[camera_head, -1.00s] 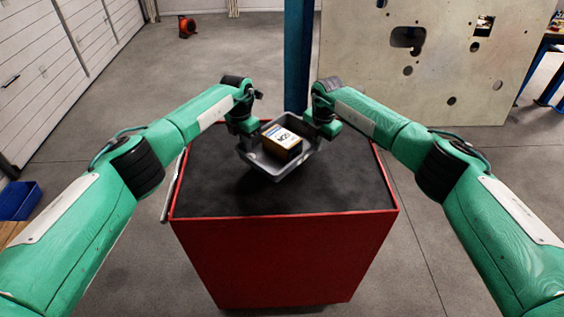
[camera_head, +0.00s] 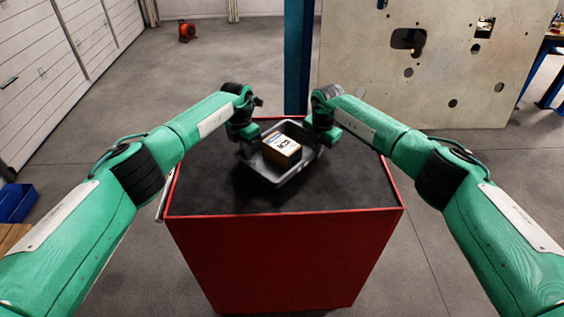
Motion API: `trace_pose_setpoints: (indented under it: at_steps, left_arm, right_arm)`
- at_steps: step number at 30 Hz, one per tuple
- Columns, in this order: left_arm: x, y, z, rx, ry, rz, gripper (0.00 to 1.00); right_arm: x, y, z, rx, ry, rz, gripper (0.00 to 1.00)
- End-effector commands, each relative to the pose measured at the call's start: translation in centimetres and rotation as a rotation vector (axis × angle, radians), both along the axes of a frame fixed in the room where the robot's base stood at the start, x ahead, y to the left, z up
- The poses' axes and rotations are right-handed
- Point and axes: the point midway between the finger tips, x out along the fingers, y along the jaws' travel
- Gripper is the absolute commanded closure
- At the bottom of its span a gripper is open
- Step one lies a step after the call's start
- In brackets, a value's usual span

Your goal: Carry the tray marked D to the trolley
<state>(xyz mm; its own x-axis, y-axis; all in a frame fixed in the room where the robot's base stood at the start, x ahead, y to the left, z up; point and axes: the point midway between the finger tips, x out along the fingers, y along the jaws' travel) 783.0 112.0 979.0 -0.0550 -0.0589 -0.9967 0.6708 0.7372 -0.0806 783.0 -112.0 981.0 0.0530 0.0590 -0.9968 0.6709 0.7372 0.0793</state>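A grey open tray (camera_head: 283,181) is between my two grippers over the black top of a red trolley (camera_head: 290,255). A small brown box with a white and blue label (camera_head: 282,149) lies in it. No letter D can be read on the tray. My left gripper (camera_head: 246,142) is at the tray's left side and my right gripper (camera_head: 318,139) at its right side. Both appear shut on the tray's ends, though their fingertips are mostly hidden. I cannot tell whether the tray's underside touches the trolley top.
The trolley top is bare around the tray, with most room in front. A blue post (camera_head: 298,60) and a pale panel with holes (camera_head: 430,70) stand behind. A blue bin (camera_head: 17,202) is at the far left. An orange blower (camera_head: 187,31) stands on the floor at the back.

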Motion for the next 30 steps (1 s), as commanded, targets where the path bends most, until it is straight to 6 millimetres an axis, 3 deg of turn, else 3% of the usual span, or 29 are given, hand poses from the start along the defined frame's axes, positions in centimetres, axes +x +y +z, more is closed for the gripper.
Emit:
trace_pose_setpoints:
  at_steps: [1, 4, 16, 30]
  left_arm:
    - [0.0, 0.1, -0.3, 0.001, -0.001, 0.001, 0.96]
    - [0.0, 0.1, -0.1, 0.001, -0.001, 0.001, 0.76]
    - [0.1, 0.1, 0.8, -0.001, -0.002, 0.000, 0.76]
    - [0.6, 0.6, 9.8, 0.002, -0.003, 0.000, 0.76]
  right_arm:
    - [0.0, -0.1, -0.3, -0.001, -0.001, -0.001, 0.96]
    - [0.0, -0.1, -0.1, -0.001, 0.000, -0.001, 0.76]
    - [0.0, 0.0, -0.1, 0.000, 0.000, 0.000, 0.76]
    - [0.0, 0.0, -0.1, 0.000, 0.000, 0.000, 0.76]
